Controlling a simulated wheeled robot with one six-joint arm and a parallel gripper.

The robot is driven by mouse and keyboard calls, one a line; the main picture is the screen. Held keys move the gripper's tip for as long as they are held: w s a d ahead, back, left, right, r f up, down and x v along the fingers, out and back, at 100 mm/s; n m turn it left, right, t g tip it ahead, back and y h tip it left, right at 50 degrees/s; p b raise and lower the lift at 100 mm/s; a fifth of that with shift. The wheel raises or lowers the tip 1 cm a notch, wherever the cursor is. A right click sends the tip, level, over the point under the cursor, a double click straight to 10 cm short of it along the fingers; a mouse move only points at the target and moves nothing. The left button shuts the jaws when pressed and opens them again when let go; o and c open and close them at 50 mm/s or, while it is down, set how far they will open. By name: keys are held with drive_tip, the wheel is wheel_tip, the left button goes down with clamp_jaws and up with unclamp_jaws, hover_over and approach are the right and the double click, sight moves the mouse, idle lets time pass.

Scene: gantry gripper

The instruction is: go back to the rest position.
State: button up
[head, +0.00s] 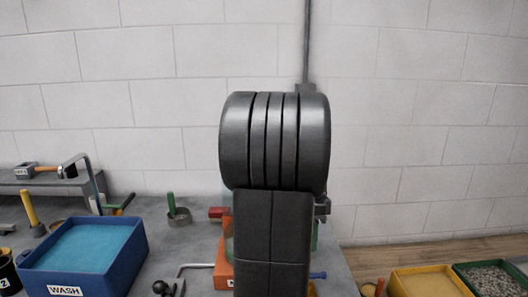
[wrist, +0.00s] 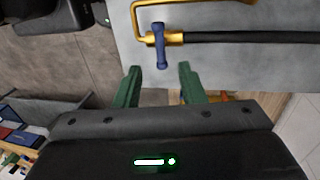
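In the wrist view my gripper (wrist: 158,68) has two green fingers standing well apart, with nothing between them. Just beyond the fingertips is a blue bar-shaped piece (wrist: 160,45) across a yellow fitting, with a dark rod running right from it. It appears apart from the fingers, though depth is hard to judge. In the head view my dark arm links fill the middle, and my gripper cannot be made out there. The arm hides part of the bench behind it.
In the head view, a blue WASH tray (head: 137,242) stands at left on the grey bench. An orange block (head: 223,270) is partly behind my arm. A yellow tray (head: 397,285) and a green tray of gravel (head: 458,272) are at right. A pale block wall (head: 420,120) stands behind.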

drive_tip(key=f, duration=0.3)
drive_tip(key=s+f, duration=0.1)
drive_tip(key=f, duration=0.3)
drive_tip(key=s+f, duration=0.1)
drive_tip(key=f, duration=0.2)
drive_tip(key=shift+s+f, duration=0.1)
drive_tip(key=shift+f, duration=0.05)
drive_tip(key=shift+n+b, duration=0.3)
drive_tip(key=shift+n, duration=0.2)
drive_tip(key=n+h+b, duration=0.1)
drive_tip(key=n, duration=0.4)
drive_tip(key=shift+s+b, duration=0.15)
drive_tip(key=shift+b, duration=0.15)
drive_tip(key=p+v, duration=0.3)
drive_tip(key=v, duration=1.1)
drive_tip(key=shift+r+n, duration=0.2)
drive_tip(key=shift+n, duration=0.1)
drive_tip(key=shift+f, duration=0.15)
drive_tip(key=shift+p, duration=0.3)
